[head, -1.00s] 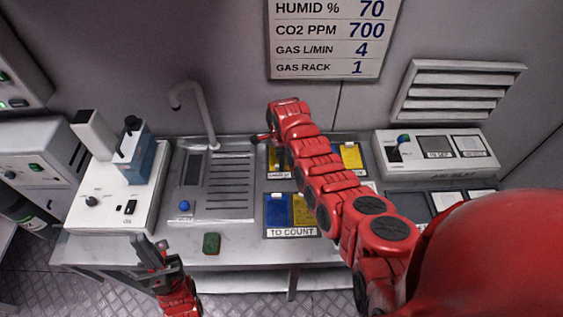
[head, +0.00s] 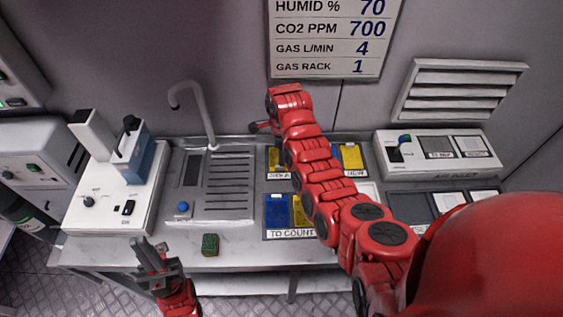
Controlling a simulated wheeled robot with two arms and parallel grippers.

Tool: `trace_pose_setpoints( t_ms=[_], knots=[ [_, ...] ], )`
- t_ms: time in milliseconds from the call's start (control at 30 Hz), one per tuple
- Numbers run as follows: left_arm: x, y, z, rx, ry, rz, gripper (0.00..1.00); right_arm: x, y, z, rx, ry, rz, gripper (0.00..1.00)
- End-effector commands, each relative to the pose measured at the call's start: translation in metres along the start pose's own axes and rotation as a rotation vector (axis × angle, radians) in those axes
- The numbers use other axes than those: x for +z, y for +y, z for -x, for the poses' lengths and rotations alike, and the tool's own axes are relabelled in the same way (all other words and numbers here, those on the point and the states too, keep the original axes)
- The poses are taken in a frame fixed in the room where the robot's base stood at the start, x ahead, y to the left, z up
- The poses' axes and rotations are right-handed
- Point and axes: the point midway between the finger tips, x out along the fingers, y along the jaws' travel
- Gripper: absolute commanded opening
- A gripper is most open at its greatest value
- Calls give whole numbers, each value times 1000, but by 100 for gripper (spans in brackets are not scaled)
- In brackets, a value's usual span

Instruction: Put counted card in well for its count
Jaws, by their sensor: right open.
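A tray labelled TO COUNT (head: 290,234) holds a blue card (head: 277,210) and a yellow card (head: 301,212) side by side. Behind it, a labelled well on the left shows a yellow card (head: 273,158), partly covered by my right arm. A labelled well on the right shows another yellow card (head: 352,157). Their small labels are hard to read. My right gripper (head: 287,159) is open over the left well, mostly hidden behind its own arm; I cannot see anything held. My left gripper (head: 149,247) hangs in front of the bench's front edge, away from the cards, with its jaw gap unclear.
A green block (head: 210,244) lies near the bench's front edge. A grey sink unit with a curved tap (head: 207,120) and a white microscope-like instrument (head: 110,205) stand left. A white control box (head: 437,157) stands right. A wall sign (head: 330,40) hangs above.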

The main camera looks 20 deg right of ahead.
Motion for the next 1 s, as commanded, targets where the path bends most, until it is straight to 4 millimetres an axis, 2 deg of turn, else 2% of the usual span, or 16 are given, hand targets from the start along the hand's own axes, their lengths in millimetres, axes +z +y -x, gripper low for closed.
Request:
trace_pose_setpoints(
  t_ms=[67,100,167,233,300,500,1000],
  knots=[
    [1,0,9,0,0,0,0,0,0,12,-6,-3,0,46],
    [1,0,5,0,0,0,0,0,-1,27,-4,-2,-1,46],
    [1,0,4,0,0,0,0,0,-1,40,-5,-2,-2,46],
    [-1,0,-8,0,0,0,0,-2,1,57,3,-1,-3,46],
    [-2,-1,-14,0,1,0,0,-1,1,65,4,-1,-3,46],
    [-3,-1,-18,0,0,0,0,-1,1,72,3,-1,-2,46],
    [-3,-1,-17,0,0,0,0,0,1,71,3,0,-1,46]
  ],
)
